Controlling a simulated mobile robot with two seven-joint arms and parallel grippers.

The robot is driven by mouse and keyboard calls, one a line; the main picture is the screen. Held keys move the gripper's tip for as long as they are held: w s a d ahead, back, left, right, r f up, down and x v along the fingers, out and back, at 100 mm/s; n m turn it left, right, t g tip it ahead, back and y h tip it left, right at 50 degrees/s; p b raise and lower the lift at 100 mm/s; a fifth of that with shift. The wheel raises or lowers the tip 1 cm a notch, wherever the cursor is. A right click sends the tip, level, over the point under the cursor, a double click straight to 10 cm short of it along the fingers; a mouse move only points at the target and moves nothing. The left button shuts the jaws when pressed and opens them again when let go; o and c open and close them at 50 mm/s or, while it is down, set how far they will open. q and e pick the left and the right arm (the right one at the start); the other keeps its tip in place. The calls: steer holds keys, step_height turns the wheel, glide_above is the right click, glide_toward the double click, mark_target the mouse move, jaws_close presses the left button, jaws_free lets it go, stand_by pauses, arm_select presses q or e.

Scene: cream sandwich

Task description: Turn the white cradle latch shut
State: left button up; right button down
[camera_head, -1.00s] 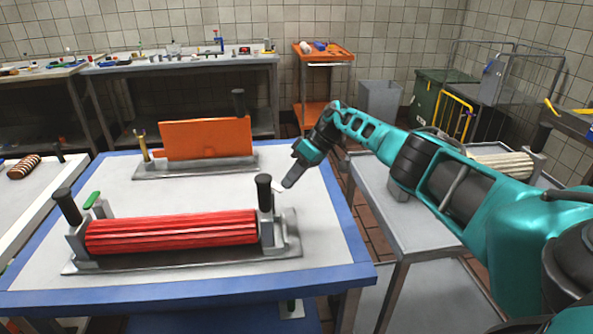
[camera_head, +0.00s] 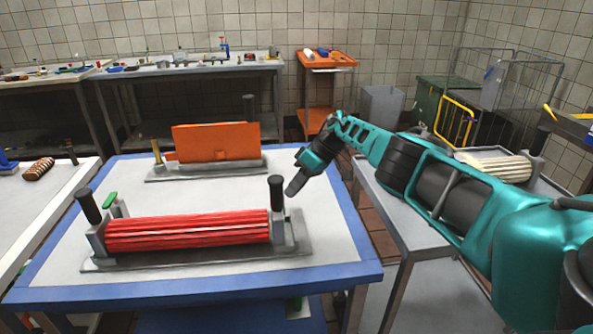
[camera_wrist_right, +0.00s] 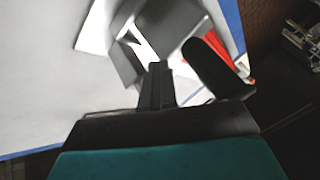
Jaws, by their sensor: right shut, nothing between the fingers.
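The red ribbed roller (camera_head: 188,231) lies in a grey cradle (camera_head: 200,260) on the near table. The cradle's right end post has a black handle (camera_head: 276,193) on top; its left end has another black handle (camera_head: 88,206) and a green latch (camera_head: 110,200). A white piece, apparently the white latch, shows beside the grey post in the right wrist view (camera_wrist_right: 141,47); in the head view the post and gripper mostly hide it. My right gripper (camera_head: 291,189) is shut and empty, just right of the right post; its fingers also show in the wrist view (camera_wrist_right: 156,85). Contact is unclear.
An orange block (camera_head: 216,143) stands in a second cradle behind. A grey cart (camera_head: 425,240) with a cream roller (camera_head: 497,165) is to the right. The white tabletop (camera_head: 320,215) is clear right of the cradle.

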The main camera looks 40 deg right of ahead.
arm_select(q)
steer(key=shift+w+r, duration=0.15)
arm_select(e)
steer(key=shift+a, duration=0.3)
arm_select(q)
steer(key=shift+w+d+r+p, duration=0.1)
steer(key=shift+d+r+p, duration=0.05)
steer(key=shift+r+p, duration=0.35)
steer(key=shift+w+d+r+p, duration=0.1)
steer(key=shift+d+r+p, duration=0.05)
steer(key=shift+r+p, duration=0.35)
arm_select(e)
steer(key=s+d+r, duration=0.6)
steer(key=s+r, duration=0.1)
steer(key=r, duration=0.1)
steer(key=shift+s+d, duration=0.15)
steer(key=shift+s, duration=0.1)
arm_select(q)
steer(key=shift+f, duration=0.1)
arm_select(e)
steer(key=shift+s, duration=0.1)
